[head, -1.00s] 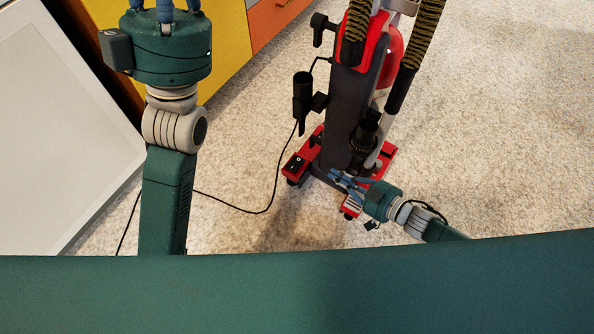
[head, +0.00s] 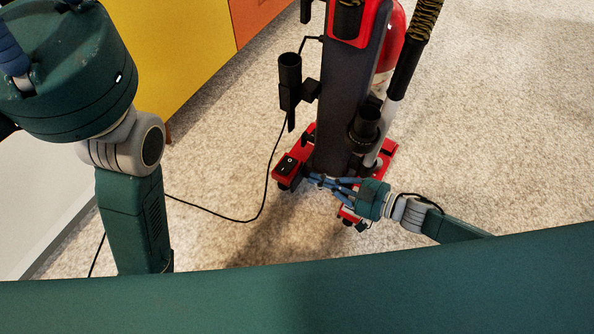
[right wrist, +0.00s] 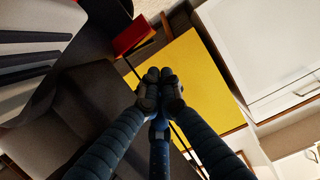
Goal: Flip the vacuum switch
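The upright vacuum (head: 343,105) is dark grey and red and stands on the carpet in the head view. Its black rocker switch (head: 288,164) sits on the red left corner of its base. My right gripper (head: 310,180) reaches in low from the right, its fingertips just right of the switch; whether they touch the base I cannot tell. In the right wrist view its blue fingers (right wrist: 160,82) are closed together with nothing seen between them. My left gripper (head: 12,50) is at the upper left, far from the vacuum, with its fingertips cut off by the frame.
A black cord (head: 245,219) runs over the carpet left of the vacuum. A yellow cabinet front (head: 175,50) stands behind on the left, with an orange one (head: 255,15) beside it. Carpet (head: 510,110) to the right is clear.

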